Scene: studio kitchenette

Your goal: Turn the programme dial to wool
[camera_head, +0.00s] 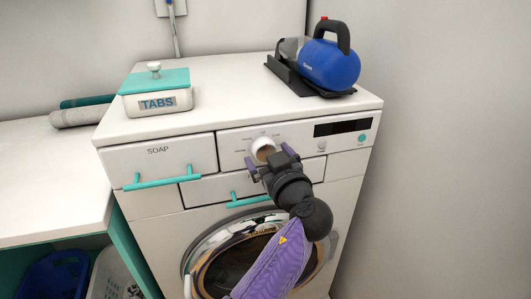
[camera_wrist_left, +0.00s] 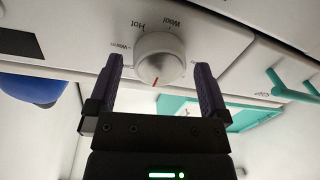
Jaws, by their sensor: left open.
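The round white programme dial (camera_head: 262,146) is on the washing machine's front panel, right of the soap drawer. In the left wrist view the dial (camera_wrist_left: 166,50) fills the space between my fingers, and its red mark points to the bottom of the picture. The label Wool (camera_wrist_left: 173,23) is at the dial's top edge there, beside Hot and Warm, so the mark points away from Wool. My left gripper (camera_head: 271,160) is open in front of the dial, one finger to each side. I cannot tell whether the fingers touch it. My right gripper is not in view.
The washing machine (camera_head: 160,215) has a soap drawer (camera_head: 158,155) with teal handle and a dark display (camera_head: 342,127). A tabs box (camera_head: 157,103) and a blue hand vacuum (camera_head: 330,64) stand on top. A wall is close on the right.

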